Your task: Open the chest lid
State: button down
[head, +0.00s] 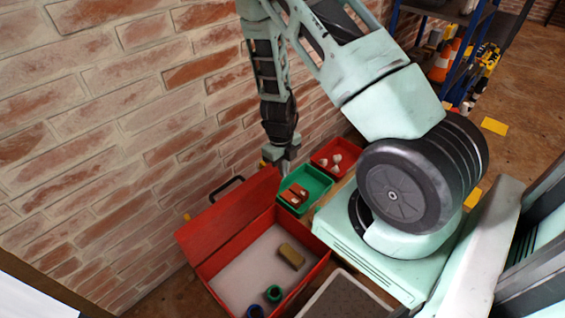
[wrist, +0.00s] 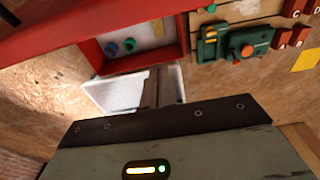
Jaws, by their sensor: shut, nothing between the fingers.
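The red chest (head: 318,268) stands on the floor by the brick wall. Its red lid (head: 228,217) is raised, leaning back toward the wall, with a black handle (head: 228,188) on its wall side. The inside shows a tan block (head: 291,256) and green and blue round items. My gripper (head: 284,172) is shut and empty, pointing down beside the lid's far end, near the green bin. I cannot tell whether it touches the lid. In the wrist view the chest (wrist: 187,40) is at the top, and the lid runs to the upper left.
A green bin (head: 325,184) with a red-brown item and a red bin (head: 350,151) with white pieces stand beyond the chest. A blue-framed shelf (head: 474,50) stands at the far right.

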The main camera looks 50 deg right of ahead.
aim_at(266, 166)
jog(key=shift+w+f+b, duration=0.4)
jog(key=shift+w+f, duration=1.35)
jog(key=shift+f, duration=0.3)
jog(key=shift+w+r+p, duration=0.15)
jog(key=shift+w+p, duration=0.05)
jog(key=shift+p, duration=0.1)
jog(key=w+p, duration=0.2)
jog(key=w+r+p, duration=0.1)
jog(key=w, duration=0.1)
jog(key=shift+w+r+p, duration=0.1)
jog(key=shift+p, duration=0.3)
jog(key=w, duration=0.7)
jog(key=shift+f+p, duration=0.2)
jog(key=shift+p, duration=0.25)
